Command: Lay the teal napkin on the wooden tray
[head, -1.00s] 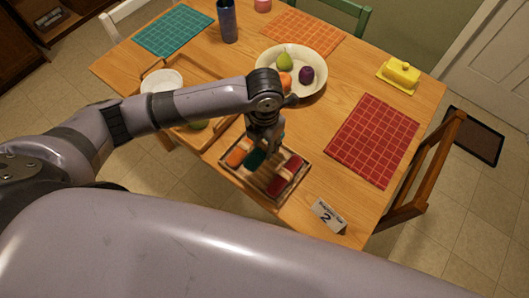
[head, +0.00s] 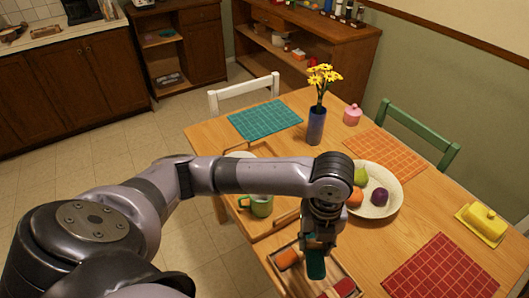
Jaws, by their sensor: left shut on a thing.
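My left gripper (head: 319,238) is shut on the rolled teal napkin (head: 315,265), which hangs below the fingers over the napkin box (head: 349,271). I cannot tell whether the napkin is fully clear of the box. An orange roll (head: 288,259) and a red roll (head: 345,287) lie in the box. The wooden tray (head: 284,208) lies on the table left of the gripper, partly hidden by my left arm. A green mug (head: 261,206) stands on it. My right gripper is not in view.
A white bowl (head: 391,203) with fruit stands right of the gripper. A blue vase (head: 316,126) with yellow flowers stands behind my forearm. Teal (head: 265,120), orange (head: 384,155) and red (head: 440,270) placemats and a yellow butter dish (head: 484,222) lie around.

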